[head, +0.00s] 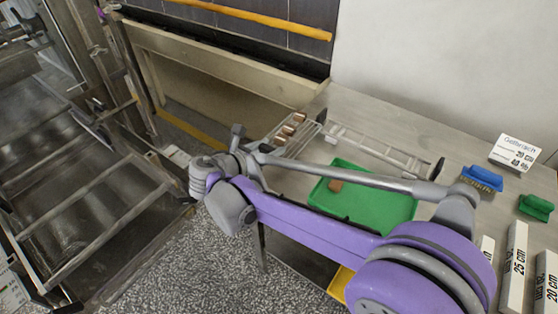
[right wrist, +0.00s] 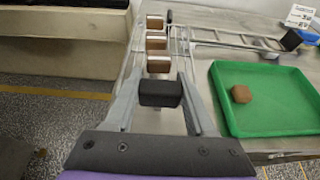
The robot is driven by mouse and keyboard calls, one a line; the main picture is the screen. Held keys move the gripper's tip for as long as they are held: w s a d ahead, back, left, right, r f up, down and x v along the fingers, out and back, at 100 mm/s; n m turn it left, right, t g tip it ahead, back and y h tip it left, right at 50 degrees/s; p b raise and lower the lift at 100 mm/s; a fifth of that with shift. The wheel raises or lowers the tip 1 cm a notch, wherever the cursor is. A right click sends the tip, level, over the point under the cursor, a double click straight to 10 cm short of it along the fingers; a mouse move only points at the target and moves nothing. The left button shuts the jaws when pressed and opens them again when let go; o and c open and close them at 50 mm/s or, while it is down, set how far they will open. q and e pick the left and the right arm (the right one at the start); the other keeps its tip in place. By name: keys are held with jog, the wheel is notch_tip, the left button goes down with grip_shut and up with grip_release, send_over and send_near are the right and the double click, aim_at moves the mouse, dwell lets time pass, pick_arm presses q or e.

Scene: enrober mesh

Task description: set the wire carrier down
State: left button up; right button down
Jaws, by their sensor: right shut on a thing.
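My right gripper (right wrist: 160,88) is shut on the black handle (right wrist: 160,94) of the wire carrier. The carrier is a thin wire frame that extends away from the fingers. It holds several brown pieces in a row (right wrist: 157,44). In the head view the carrier (head: 291,134) shows near the left end of the grey table, partly hidden by my right wrist. I cannot tell whether its wires touch the table top. My left gripper is not in view.
A green tray (head: 395,207) with one brown piece (head: 335,185) lies right of the carrier. A ladder-like metal rack (head: 372,146) lies behind the tray. Blue (head: 483,178) and green (head: 536,206) brushes and a sign (head: 515,151) stand farther right. Metal machinery (head: 80,190) fills the left.

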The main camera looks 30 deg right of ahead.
aim_at(270, 174)
notch_tip(270, 174, down, 7)
jog(key=shift+r+b, duration=0.15)
jog(key=shift+b, duration=0.2)
jog(key=shift+c, duration=1.2)
grip_release()
jog(key=v, duration=1.1)
jog(key=s+f+m+y, duration=0.5)
jog(key=s+m, duration=0.4)
jog(key=m, duration=0.2)
jog(key=s+f+m+y, duration=0.6)
jog(key=s+m+y, duration=0.1)
jog(key=s+m, duration=0.3)
jog(key=shift+a+m+y, duration=0.3)
jog(key=shift+a+m, duration=0.2)
jog(key=shift+m, duration=0.3)
